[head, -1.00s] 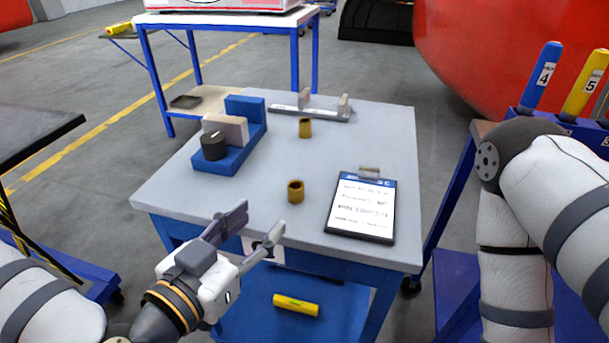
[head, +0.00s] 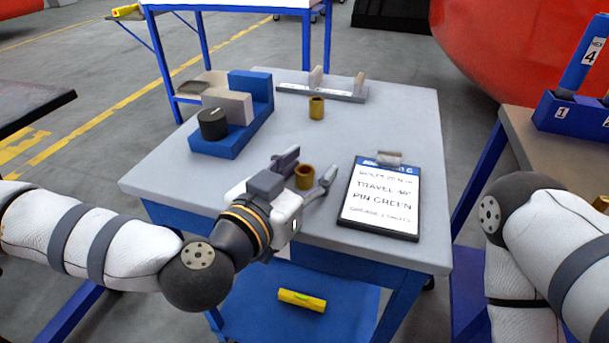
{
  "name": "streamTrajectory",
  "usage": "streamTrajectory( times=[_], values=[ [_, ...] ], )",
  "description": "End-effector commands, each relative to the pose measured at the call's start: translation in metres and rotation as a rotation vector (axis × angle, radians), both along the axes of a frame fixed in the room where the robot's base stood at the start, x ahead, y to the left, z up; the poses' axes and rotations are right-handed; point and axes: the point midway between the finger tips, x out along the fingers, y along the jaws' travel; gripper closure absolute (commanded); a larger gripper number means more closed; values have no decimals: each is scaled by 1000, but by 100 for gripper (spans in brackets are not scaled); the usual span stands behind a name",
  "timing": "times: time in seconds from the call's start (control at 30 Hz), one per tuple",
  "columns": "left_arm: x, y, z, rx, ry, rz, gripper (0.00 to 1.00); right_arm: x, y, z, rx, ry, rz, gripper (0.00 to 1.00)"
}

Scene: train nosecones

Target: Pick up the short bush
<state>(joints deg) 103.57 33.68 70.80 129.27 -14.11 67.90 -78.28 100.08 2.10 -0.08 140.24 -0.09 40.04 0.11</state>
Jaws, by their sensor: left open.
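Two brass bushes stand upright on the grey table top (head: 390,112). The near bush (head: 304,177) is close to the table's front part, and the far bush (head: 317,108) is further back. Which is the shorter is hard to tell from this angle. My left gripper (head: 309,167) is open, with one finger on each side of the near bush. I cannot tell whether the fingers touch it. The gripper body hides part of the table's front edge. My right gripper is out of view; only part of that arm shows at the right.
A clipboard (head: 380,205) lies right of the near bush. A blue stepped block (head: 258,95) with a black knob (head: 212,124) stands at the left. A grey fixture (head: 322,88) lies at the back. A yellow cylinder (head: 302,300) is on the lower shelf.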

Motion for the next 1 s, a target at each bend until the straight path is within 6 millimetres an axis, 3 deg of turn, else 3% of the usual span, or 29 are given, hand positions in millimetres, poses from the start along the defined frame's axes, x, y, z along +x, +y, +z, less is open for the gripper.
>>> streamTrajectory(
  times=[0.03,0.23,0.5,0.63,0.77,1.0],
  values=[
    [0,0,0,0,-1,0,55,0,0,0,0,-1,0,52],
    [0,0,0,0,0,1,100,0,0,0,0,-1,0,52],
    [0,1,1,0,0,1,100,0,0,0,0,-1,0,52],
    [0,0,12,1,-5,1,100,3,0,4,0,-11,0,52],
    [0,0,41,0,-15,1,100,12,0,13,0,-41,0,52],
    [-57,-24,111,4,-30,-9,100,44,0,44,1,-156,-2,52]
  ],
)
